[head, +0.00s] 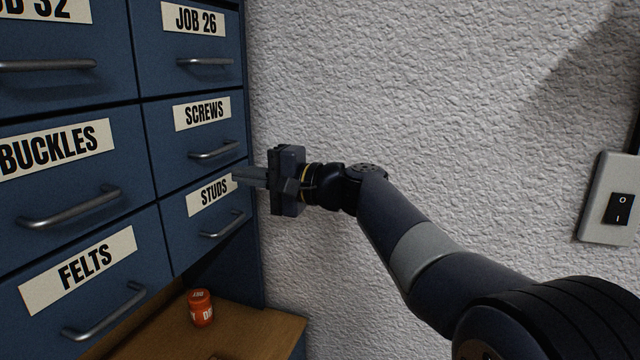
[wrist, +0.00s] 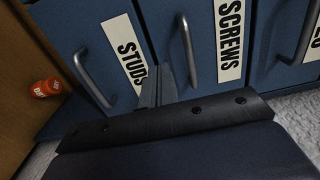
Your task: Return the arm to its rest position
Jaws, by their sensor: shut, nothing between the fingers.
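My gripper (head: 240,174) is at the end of my arm, which reaches in from the lower right in the head view. Its fingers are shut with nothing between them. They point left, in front of the blue drawer cabinet, near the upper right corner of the STUDS label (head: 214,191). In the wrist view the closed fingers (wrist: 158,88) show between the STUDS handle and the SCREWS handle. I cannot tell whether the fingertips touch the cabinet. The STUDS drawer (head: 190,235) and the SCREWS drawer (head: 165,155) look closed.
An orange jar (head: 201,308) stands on a wooden surface (head: 255,325) below the drawers; it also shows in the wrist view (wrist: 46,88). Metal handles (head: 222,226) jut from the drawers. A rough white wall (head: 400,80) with a switch (head: 619,208) lies behind and to the right.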

